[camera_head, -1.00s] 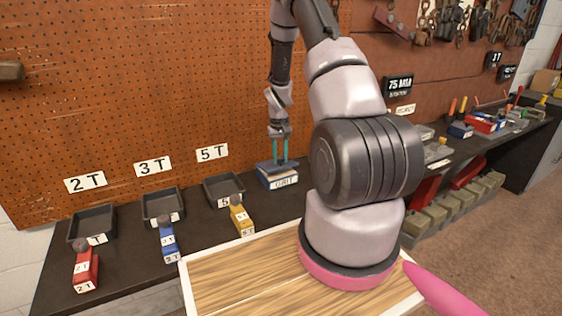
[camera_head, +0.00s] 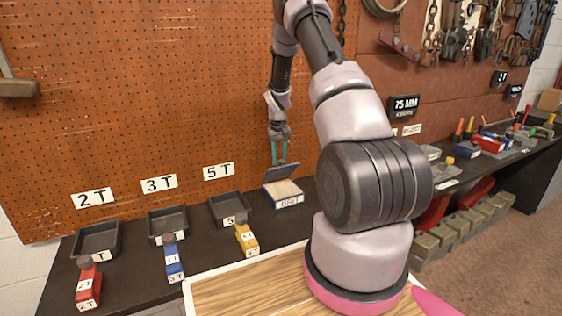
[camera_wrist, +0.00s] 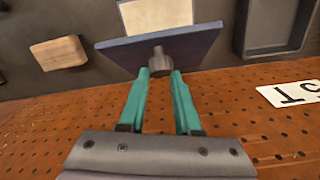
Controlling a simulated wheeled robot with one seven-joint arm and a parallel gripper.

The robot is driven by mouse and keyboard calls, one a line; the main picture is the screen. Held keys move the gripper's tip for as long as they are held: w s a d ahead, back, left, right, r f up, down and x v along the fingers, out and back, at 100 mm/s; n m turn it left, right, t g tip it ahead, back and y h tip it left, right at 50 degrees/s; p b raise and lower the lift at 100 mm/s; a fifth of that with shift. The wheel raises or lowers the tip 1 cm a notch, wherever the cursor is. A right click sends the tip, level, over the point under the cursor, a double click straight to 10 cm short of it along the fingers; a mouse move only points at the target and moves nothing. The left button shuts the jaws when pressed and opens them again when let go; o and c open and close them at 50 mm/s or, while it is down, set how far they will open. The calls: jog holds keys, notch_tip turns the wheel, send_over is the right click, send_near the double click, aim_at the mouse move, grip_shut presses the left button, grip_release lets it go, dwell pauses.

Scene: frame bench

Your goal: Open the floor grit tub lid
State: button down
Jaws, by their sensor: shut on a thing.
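The grit tub (camera_head: 284,197) is a small blue box with a "GRIT" label on the bench against the pegboard. Its pale contents show in the head view and in the wrist view (camera_wrist: 155,14). The blue lid (camera_head: 282,172) is raised and tilted up at the back of the tub; its flat panel spans the wrist view (camera_wrist: 195,43). My gripper (camera_head: 279,160) has teal fingers and is above the tub, at the lid. In the wrist view its fingertips (camera_wrist: 160,73) are shut on the lid's grey knob (camera_wrist: 158,60).
Black trays stand left of the tub under the 2T, 3T and 5T signs. In front are a red block (camera_head: 88,288), a blue block (camera_head: 174,262) and a yellow block (camera_head: 247,240). A wooden block (camera_wrist: 58,53) shows in the wrist view. Tools lie at right.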

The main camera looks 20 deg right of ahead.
jog(key=shift+w+a+f, duration=0.1)
jog(key=shift+a, duration=0.4)
jog(key=c, duration=0.6)
grip_release()
jog(key=shift+a, duration=0.1)
jog(key=shift+d, duration=0.2)
jog(key=shift+d, duration=0.1)
